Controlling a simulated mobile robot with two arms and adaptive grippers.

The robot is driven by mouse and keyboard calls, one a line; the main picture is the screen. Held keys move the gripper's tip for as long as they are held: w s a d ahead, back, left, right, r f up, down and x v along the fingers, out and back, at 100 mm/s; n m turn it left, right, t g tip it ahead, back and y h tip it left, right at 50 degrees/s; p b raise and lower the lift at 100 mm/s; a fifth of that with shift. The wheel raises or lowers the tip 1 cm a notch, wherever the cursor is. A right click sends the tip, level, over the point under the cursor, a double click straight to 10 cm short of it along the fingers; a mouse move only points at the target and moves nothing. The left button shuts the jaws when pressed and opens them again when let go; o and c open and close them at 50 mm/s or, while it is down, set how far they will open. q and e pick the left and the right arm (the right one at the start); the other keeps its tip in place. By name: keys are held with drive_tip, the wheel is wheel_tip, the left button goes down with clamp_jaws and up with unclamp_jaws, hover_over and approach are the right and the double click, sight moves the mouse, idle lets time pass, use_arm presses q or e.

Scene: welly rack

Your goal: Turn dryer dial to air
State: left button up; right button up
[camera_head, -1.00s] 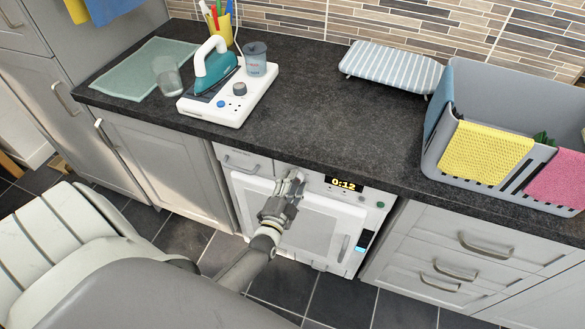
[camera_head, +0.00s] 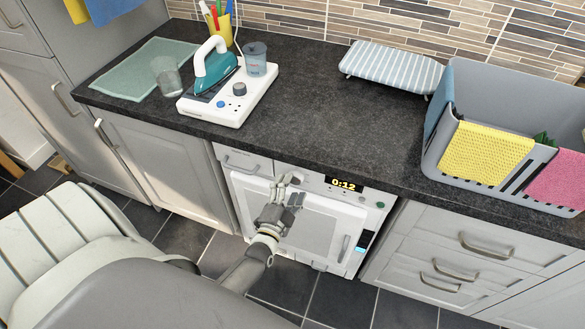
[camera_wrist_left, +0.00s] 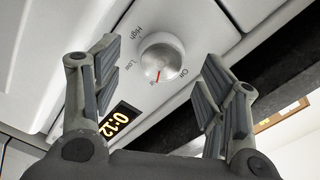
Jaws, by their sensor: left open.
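The dryer (camera_head: 318,222) is a white front-loading machine under the worktop, with a lit display (camera_head: 343,184) reading 0:12. In the left wrist view its round silver dial (camera_wrist_left: 163,57) has a red pointer mark facing the lower side of the picture. "High" and "Low" are printed on its left; the labels near the pointer are too small to read surely. My left gripper (camera_head: 287,181) is in front of the dryer's control panel. In the wrist view its open fingers (camera_wrist_left: 158,62) stand on either side of the dial, apart from it. My right gripper is not seen.
The dark worktop (camera_head: 310,110) overhangs above the dryer. On it are a teal iron (camera_head: 218,75) on a white base, a striped board (camera_head: 392,66) and a grey basket (camera_head: 500,95) with cloths. Drawers (camera_head: 455,255) stand right of the dryer.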

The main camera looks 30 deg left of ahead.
use_arm(q)
drive_tip(key=v, duration=1)
drive_tip(key=shift+w, duration=0.1)
drive_tip(key=s+d+f+n+g+h, duration=0.1)
drive_tip(key=s+d+f+g, duration=0.25)
drive_tip(key=f, duration=0.45)
drive_tip(key=s+d+f+n+g+h, duration=0.15)
drive_tip(key=s+f, duration=0.25)
drive_tip(key=f, duration=0.4)
drive_tip(key=s+d+f+n+g+h, duration=0.1)
drive_tip(key=s+d+f+g+h, duration=0.2)
drive_tip(key=f, duration=0.4)
drive_tip(key=s+a+f+n+g, duration=0.1)
drive_tip(key=s+f+g, duration=0.3)
drive_tip(key=s, duration=0.7)
drive_tip(key=s+a+f+n+g+y, duration=0.1)
drive_tip(key=s+f+n+g, duration=0.1)
drive_tip(key=s+f+g, duration=0.2)
drive_tip(key=s+f, duration=0.3)
drive_tip(key=s, duration=0.4)
drive_tip(key=shift+f+g, duration=0.2)
drive_tip(key=shift+g, duration=0.1)
drive_tip(key=shift+w+n+y, duration=0.1)
drive_tip(key=shift+n+y, duration=0.15)
